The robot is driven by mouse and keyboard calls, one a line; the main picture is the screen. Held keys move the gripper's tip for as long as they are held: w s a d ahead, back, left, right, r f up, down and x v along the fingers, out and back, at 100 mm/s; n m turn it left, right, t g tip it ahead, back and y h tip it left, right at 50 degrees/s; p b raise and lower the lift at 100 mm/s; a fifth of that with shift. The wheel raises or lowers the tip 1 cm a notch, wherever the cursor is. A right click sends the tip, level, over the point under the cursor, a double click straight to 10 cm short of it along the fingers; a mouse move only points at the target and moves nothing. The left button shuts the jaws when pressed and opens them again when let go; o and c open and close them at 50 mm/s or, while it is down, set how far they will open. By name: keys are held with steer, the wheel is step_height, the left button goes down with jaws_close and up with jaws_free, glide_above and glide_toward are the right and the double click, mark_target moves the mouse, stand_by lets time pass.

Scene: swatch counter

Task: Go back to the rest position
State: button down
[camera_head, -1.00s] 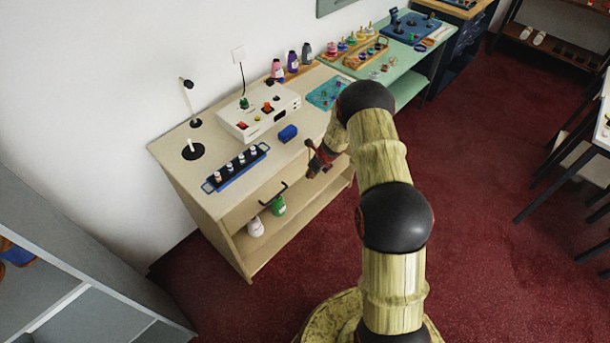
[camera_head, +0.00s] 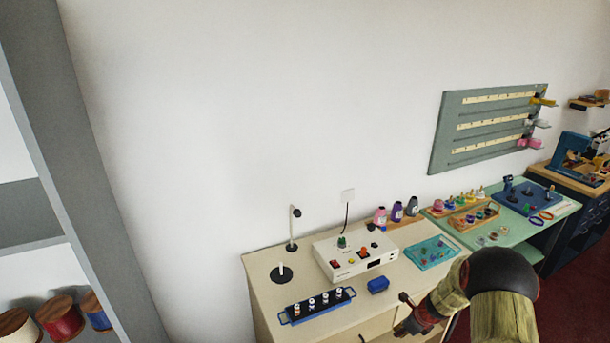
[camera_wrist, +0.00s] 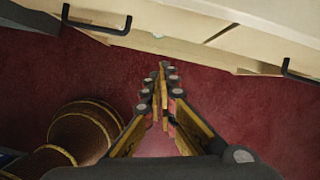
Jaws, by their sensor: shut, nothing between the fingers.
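My gripper (camera_head: 404,314) is at the lower part of the head view, in front of the wooden counter's (camera_head: 262,277) front edge, with the bent arm to its right. In the wrist view my gripper (camera_wrist: 163,72) points down past the counter front, and its fingers come together over bare red carpet. The fingers are shut and hold nothing. A black drawer handle (camera_wrist: 96,22) shows at the upper left of the wrist view, apart from the fingers.
On the counter stand a white control box (camera_head: 355,257), a dark rack of small bottles (camera_head: 318,306) and a blue block (camera_head: 378,285). A green table (camera_head: 510,236) adjoins at the right. A grey shelf with spools (camera_head: 61,316) stands at the left. Red carpet (camera_wrist: 215,95) lies below the gripper.

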steer(key=s+a+r+n+g+y, duration=0.1)
steer(key=s+a+n, duration=0.1)
steer(key=s+n, duration=0.25)
steer(key=s+a+r+n+g, duration=0.1)
steer(key=s+a+r+n, duration=0.15)
steer(key=s+n, duration=0.2)
steer(key=s+a+r+n+t+h+b, duration=0.1)
steer(key=s+a+r+n+b, duration=0.1)
steer(key=s+r+n, duration=0.4)
steer(key=s+a+r+n+t+h+b, duration=0.1)
steer(key=s+a+r+n+b, duration=0.2)
steer(key=s+r, duration=0.9)
steer(key=s+a+r+n+t+h+b, duration=0.1)
steer(key=s+a+r+n+t+b, duration=0.1)
steer(key=s+a+r+n, duration=0.4)
steer(key=shift+s+a+r+n+b, duration=0.25)
steer(key=shift+s+r+n+b, duration=0.4)
steer(key=shift+s+r+n, duration=2.2)
steer(key=shift+w+r+m, duration=0.65)
steer(key=shift+w+r, duration=0.2)
steer(key=shift+w, duration=0.25)
